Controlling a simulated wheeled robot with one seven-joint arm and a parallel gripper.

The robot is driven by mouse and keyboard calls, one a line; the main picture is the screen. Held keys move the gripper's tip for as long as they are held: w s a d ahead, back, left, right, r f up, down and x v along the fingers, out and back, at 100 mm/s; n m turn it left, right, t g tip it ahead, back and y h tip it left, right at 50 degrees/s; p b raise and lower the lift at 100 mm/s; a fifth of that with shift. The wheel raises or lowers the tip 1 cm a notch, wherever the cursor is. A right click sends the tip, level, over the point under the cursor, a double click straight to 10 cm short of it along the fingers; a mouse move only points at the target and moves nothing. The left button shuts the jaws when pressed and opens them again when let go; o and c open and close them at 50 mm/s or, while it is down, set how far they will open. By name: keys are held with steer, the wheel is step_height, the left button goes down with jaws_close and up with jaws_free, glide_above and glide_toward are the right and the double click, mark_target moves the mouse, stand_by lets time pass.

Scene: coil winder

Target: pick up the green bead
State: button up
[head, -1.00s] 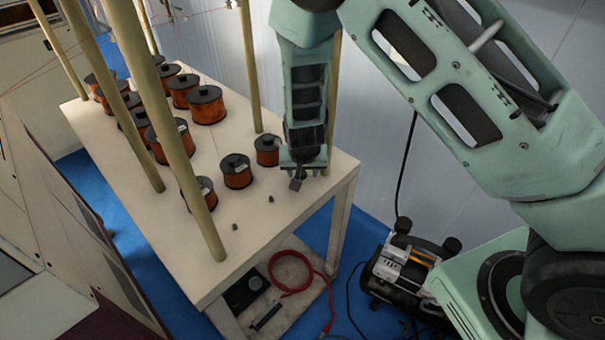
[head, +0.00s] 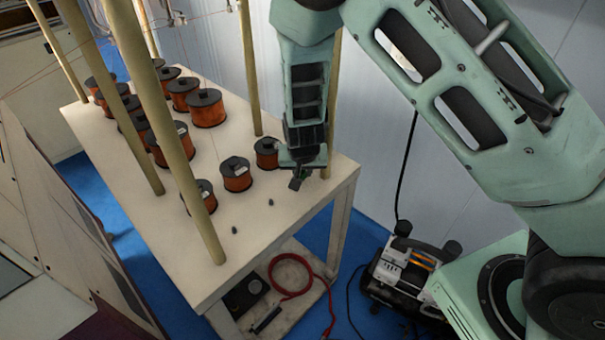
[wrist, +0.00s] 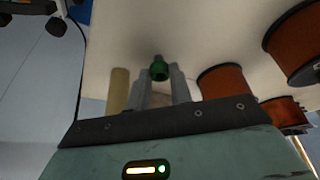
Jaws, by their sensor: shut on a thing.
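The green bead (wrist: 158,69) shows in the wrist view at the tips of my gripper (wrist: 160,84). The two grey fingers are shut on it, one on each side. In the head view my gripper (head: 297,181) is at the near right end of the white table, low over its top. The bead is too small and dark there to make out clearly. I cannot tell whether the bead touches the table top.
Several copper wire spools (head: 236,175) stand on the white table (head: 250,235), some close to the left of my gripper. Two small dark pieces (head: 271,202) lie nearer the front. Wooden poles (head: 180,140) rise around the table. A machine (head: 405,278) stands on the floor at right.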

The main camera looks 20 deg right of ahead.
step_height(320, 180, up, 2)
steer(key=shift+r, duration=0.25)
steer(key=s+a, duration=0.2)
steer(key=s, duration=0.6)
steer(key=s+a+b, duration=0.1)
steer(key=s+a, duration=0.2)
steer(key=s, duration=0.6)
steer(key=shift+a+f, duration=0.15)
steer(key=shift+a, duration=0.15)
steer(key=shift+s, duration=0.1)
